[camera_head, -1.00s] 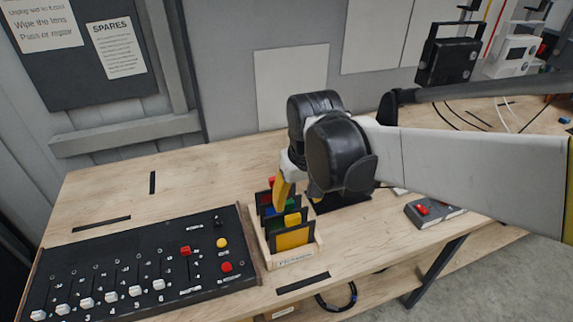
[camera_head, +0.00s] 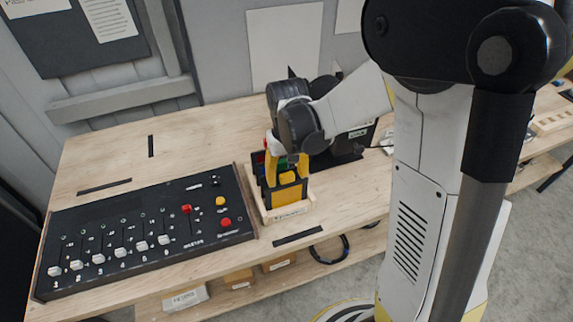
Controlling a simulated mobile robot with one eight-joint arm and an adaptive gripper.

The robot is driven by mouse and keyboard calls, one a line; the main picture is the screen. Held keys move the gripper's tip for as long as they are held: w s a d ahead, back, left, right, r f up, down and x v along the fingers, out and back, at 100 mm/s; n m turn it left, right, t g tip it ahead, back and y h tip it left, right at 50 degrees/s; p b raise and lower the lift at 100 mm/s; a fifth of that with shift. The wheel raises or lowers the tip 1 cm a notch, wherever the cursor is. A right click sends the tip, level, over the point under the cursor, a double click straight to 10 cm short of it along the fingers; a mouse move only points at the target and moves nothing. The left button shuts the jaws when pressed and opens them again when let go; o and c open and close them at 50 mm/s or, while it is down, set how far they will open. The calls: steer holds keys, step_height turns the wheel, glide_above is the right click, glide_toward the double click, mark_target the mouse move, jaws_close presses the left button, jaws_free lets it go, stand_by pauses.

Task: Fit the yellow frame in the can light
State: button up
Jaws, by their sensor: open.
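The yellow frame (camera_head: 288,194), a yellow sheet in a dark border, stands upright at the front of a small wooden rack (camera_head: 291,212). Red, green and blue frames stand behind it, partly covered. My gripper (camera_head: 287,169) is over the rack, its yellow fingers pointing down, open, at the top of the yellow frame. I cannot tell whether the fingers touch it. A black object with a pale label (camera_head: 352,144) stands just behind my gripper, mostly covered by my arm; I cannot tell whether it is the can light.
A black control panel (camera_head: 150,228) with sliders and red and yellow buttons lies left of the rack. Black tape strips (camera_head: 298,236) mark the wooden bench (camera_head: 110,160). The back left of the bench is clear. Boxes (camera_head: 186,299) sit on the shelf below. My arm hides the right side.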

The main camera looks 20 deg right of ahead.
steer(key=shift+f, duration=0.8)
jaws_close()
steer(key=shift+r+p, duration=1.95)
steer(key=shift+r, duration=1.1)
